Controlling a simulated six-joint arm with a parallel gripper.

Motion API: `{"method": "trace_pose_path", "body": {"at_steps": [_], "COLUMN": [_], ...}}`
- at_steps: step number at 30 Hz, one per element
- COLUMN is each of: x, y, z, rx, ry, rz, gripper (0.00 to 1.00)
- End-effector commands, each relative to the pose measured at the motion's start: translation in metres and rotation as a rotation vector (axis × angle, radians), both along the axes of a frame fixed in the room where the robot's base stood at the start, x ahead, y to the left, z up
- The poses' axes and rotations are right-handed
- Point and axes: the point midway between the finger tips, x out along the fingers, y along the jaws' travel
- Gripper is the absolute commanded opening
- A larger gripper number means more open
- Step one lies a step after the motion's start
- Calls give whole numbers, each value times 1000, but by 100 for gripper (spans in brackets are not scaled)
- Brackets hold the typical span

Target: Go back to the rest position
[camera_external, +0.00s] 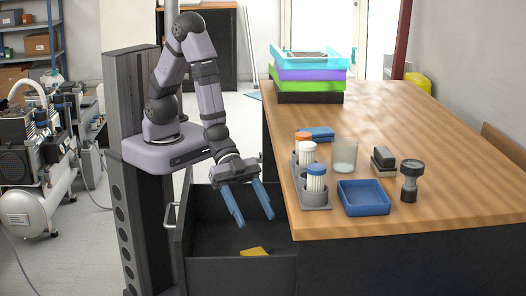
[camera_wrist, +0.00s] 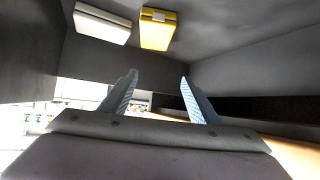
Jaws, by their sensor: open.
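My gripper (camera_external: 255,220) is open, its two blue fingers spread and pointing down over the open dark drawer (camera_external: 240,273). In the wrist view the fingers (camera_wrist: 158,77) stand apart with nothing between them. A yellow object (camera_external: 254,252) lies on the drawer's floor, below and apart from the fingers. In the wrist view it shows as a yellow box (camera_wrist: 158,30), with a white box (camera_wrist: 102,24) beside it. The white box is hidden in the external view.
The wooden counter (camera_external: 430,130) is right of my gripper. A grey rack (camera_external: 315,195) with capped containers, a blue tray (camera_external: 364,197), a glass (camera_external: 344,156) and a dark round-headed device (camera_external: 411,180) stand near its edge. Stacked coloured trays (camera_external: 308,76) are farther back. Compressors (camera_external: 35,150) stand left.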

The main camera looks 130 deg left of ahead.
Motion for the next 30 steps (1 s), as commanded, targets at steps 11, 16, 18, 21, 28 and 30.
{"method": "trace_pose_path", "body": {"at_steps": [11, 16, 18, 21, 28, 30], "x": [-77, -136, -160, -189, -225, -229], "y": [68, 81, 82, 81, 77, 76], "z": [78, 118, 133, 151, 173, 174], "rx": [157, 174, 172, 165, 151, 150], "ry": [421, 648, 732, 832, 958, 970], "rz": [213, 287, 307, 324, 335, 335], "gripper": [56, 56, 56, 56, 56, 56]}}
